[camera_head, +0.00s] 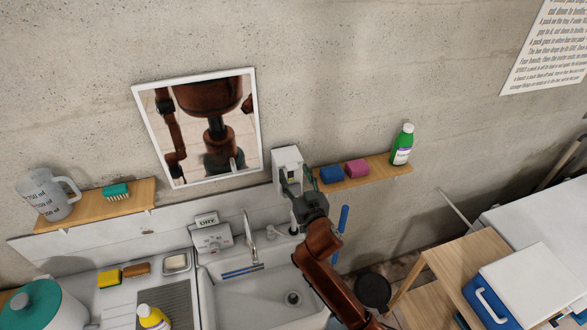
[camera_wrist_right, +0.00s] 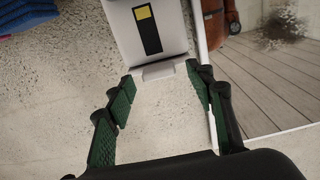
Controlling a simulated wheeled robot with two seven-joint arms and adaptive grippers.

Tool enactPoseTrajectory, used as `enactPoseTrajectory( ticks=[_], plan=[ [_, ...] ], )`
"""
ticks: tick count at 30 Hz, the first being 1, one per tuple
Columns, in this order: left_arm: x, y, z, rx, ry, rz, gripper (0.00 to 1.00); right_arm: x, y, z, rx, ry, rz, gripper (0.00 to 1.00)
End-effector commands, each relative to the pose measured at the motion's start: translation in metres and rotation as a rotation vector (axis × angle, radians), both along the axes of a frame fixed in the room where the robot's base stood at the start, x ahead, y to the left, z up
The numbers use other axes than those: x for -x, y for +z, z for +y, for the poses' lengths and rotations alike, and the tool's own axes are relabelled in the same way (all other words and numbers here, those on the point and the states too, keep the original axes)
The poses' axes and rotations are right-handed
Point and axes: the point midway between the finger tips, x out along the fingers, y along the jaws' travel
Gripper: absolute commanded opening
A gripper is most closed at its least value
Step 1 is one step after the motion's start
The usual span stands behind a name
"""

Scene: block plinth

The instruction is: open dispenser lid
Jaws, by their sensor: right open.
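The white dispenser (camera_head: 287,158) is fixed to the wall between the mirror and the sponges. In the right wrist view its white front (camera_wrist_right: 152,32) shows a dark strip with a yellow square, and a small pale tab (camera_wrist_right: 159,71) sits at its edge. I cannot tell for sure how its lid stands. My right gripper (camera_head: 298,180) is in front of the dispenser; in the wrist view its two green-padded fingers (camera_wrist_right: 161,92) are spread with nothing between them, the tab lying just beyond the tips. My left gripper is not in view.
A wooden shelf (camera_head: 378,174) right of the dispenser holds a blue sponge (camera_head: 332,174), a pink sponge (camera_head: 357,168) and a green bottle (camera_head: 402,145). A mirror (camera_head: 253,123) hangs close on the left. The sink (camera_head: 250,300) lies below.

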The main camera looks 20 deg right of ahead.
Motion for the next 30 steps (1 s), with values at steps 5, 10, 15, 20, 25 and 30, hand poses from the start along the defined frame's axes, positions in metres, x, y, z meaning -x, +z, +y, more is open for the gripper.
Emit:
enactPoseTrajectory(
  ticks=[5,10,15,20,25,30],
  plan=[
    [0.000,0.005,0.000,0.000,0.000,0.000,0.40,-0.017,0.001,0.000,0.002,0.000,0.000,0.49],
    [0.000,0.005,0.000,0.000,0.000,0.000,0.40,-0.021,-0.001,0.000,0.001,-0.001,0.001,0.49],
    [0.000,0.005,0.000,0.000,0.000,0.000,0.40,-0.021,-0.001,0.000,0.001,-0.001,0.001,0.49],
    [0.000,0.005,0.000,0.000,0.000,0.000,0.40,-0.020,-0.001,0.000,0.001,-0.001,0.001,0.38],
    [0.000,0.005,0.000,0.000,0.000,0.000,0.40,-0.020,-0.001,0.000,0.001,-0.001,0.001,0.26],
    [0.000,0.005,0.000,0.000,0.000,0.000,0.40,-0.020,-0.001,0.000,0.001,-0.001,0.002,0.14]
  ],
)
